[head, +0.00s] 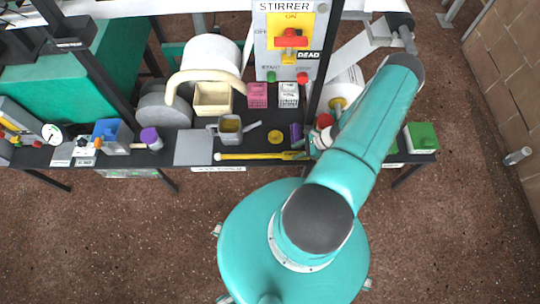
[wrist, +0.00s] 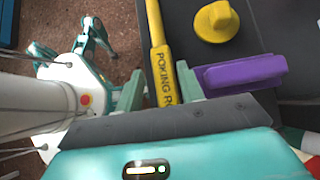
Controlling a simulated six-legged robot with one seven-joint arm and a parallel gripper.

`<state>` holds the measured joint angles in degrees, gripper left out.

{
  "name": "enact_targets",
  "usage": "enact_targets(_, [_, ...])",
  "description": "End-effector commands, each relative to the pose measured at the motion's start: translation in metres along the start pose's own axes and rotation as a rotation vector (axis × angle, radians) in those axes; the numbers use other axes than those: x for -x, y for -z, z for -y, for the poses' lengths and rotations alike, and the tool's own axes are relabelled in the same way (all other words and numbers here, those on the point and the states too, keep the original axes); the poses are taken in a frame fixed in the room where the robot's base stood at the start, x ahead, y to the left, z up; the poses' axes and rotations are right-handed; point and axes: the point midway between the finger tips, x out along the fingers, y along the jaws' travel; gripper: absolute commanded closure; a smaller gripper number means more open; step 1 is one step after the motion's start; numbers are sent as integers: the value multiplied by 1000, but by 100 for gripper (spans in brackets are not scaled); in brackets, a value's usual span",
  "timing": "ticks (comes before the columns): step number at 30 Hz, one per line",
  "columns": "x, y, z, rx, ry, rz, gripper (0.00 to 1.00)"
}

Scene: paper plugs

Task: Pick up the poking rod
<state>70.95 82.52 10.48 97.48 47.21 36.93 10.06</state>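The yellow poking rod (head: 258,156) lies along the front edge of the dark bench in the head view. In the wrist view the rod (wrist: 160,68), labelled "POKING R…", runs down between the two teal fingers of my gripper (wrist: 160,92). The fingers are apart, one on each side of the rod, with a small gap on the left. I cannot tell whether the right finger touches it. The rod's near end is hidden by my gripper's body. In the head view my gripper (head: 311,146) is at the rod's right end, partly hidden by my arm.
A yellow knob-like piece (wrist: 216,22) and a purple object (wrist: 240,73) sit on the bench right of the rod. A grey handled pan (head: 230,126) stands behind the rod. The stirrer panel (head: 284,45) rises at the back. Brown floor is open in front.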

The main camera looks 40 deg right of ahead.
Motion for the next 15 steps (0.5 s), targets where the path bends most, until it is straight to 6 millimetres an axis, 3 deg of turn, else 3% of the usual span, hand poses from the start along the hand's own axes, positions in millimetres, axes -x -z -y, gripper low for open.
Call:
enact_targets(6, [-34,0,2,-1,-2,3,62])
enact_targets(15, [-39,0,3,0,-1,1,62])
